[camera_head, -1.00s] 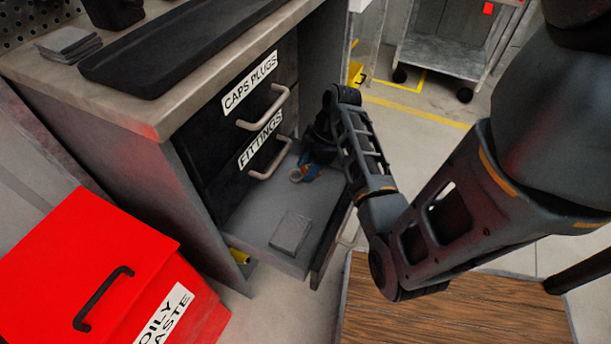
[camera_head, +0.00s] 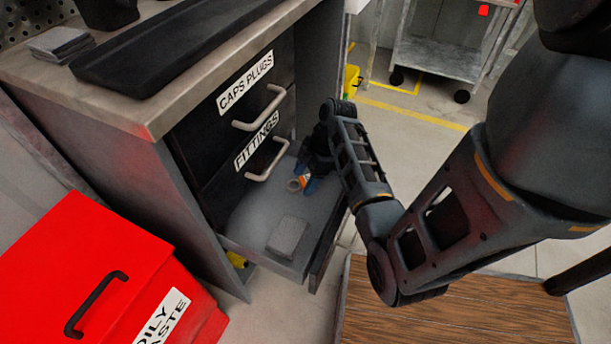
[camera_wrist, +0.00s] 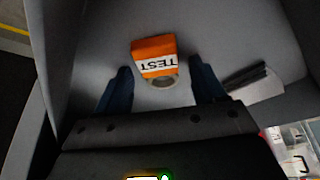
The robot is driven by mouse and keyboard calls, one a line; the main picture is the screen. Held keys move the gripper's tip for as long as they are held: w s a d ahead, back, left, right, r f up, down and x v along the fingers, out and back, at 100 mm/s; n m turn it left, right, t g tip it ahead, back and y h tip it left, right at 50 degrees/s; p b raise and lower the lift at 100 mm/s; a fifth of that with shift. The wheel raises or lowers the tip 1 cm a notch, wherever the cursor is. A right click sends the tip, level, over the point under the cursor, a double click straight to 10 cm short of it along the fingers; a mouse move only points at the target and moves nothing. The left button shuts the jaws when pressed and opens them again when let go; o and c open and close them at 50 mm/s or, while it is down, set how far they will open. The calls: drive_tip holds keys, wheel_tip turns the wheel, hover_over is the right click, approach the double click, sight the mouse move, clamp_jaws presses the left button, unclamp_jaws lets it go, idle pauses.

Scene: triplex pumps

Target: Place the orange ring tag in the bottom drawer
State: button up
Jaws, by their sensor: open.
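The orange ring tag (camera_wrist: 153,58), marked TEST, lies on the grey floor of the open bottom drawer (camera_head: 253,222). Its pale ring end (camera_wrist: 162,82) points toward my gripper. In the head view the tag (camera_head: 298,183) shows small, beside my fingers. My gripper (camera_wrist: 160,85) reaches down into the drawer with its blue fingertips apart. One finger is on each side of the ring end, with gaps between. In the head view my gripper (camera_head: 308,184) is partly hidden by my arm.
A grey flat stack (camera_head: 288,236) lies in the drawer's front part. The CAPS PLUGS (camera_head: 245,82) and FITTINGS (camera_head: 257,140) drawers above are shut. A red oily waste bin (camera_head: 90,265) stands at left. A wooden platform (camera_head: 450,305) is at lower right.

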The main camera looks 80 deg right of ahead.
drive_tip(key=p+v, duration=0.3)
drive_tip(key=v, duration=0.9)
drive_tip(key=shift+p, duration=0.35)
drive_tip(key=shift+d+r, duration=0.1)
